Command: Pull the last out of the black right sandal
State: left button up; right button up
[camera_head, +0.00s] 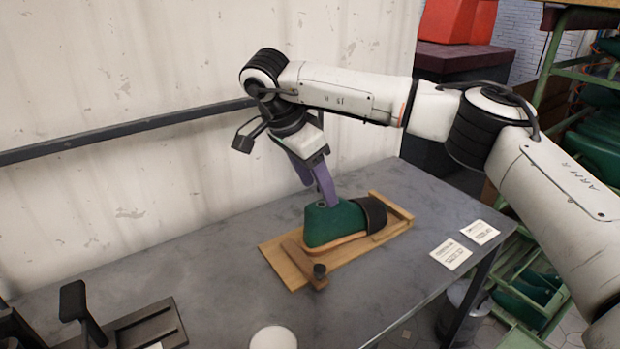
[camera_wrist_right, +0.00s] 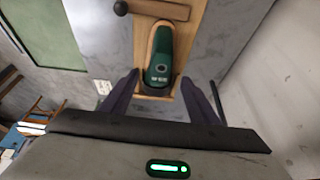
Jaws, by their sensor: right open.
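The green last (camera_head: 335,222) sits in the sandal on a wooden board (camera_head: 290,275) on the bench. The sandal shows a dark strap (camera_head: 374,213) across the last and a tan sole edge (camera_head: 345,240). A hole shows in the last's top. My right gripper (camera_head: 318,196), with purple fingers, points down at the last's top. In the right wrist view its open fingers (camera_wrist_right: 160,77) stand on either side of the last (camera_wrist_right: 161,52), with gaps; contact is not visible. My left gripper is not in view.
A wooden crossbar with a dark knob (camera_head: 320,270) lies across the board's near end. Two cards (camera_head: 451,253) (camera_head: 480,231) lie to the right. A white round object (camera_head: 273,338) and a black fixture (camera_head: 150,326) stand in front. A rail and wall run behind the bench.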

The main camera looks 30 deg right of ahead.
aim_at(316, 206)
jog(key=x, duration=0.8)
jog(key=shift+f, duration=0.2)
jog(key=c, duration=1.2)
jog(key=o, duration=0.5)
jog(key=shift+r, duration=0.1)
jog(key=c, duration=0.4)
jog(key=shift+c, duration=0.2)
jog(key=shift+r, duration=0.15)
jog(key=shift+a, duration=0.15)
jog(key=shift+a+p, duration=0.5)
jog(key=shift+a, duration=0.55)
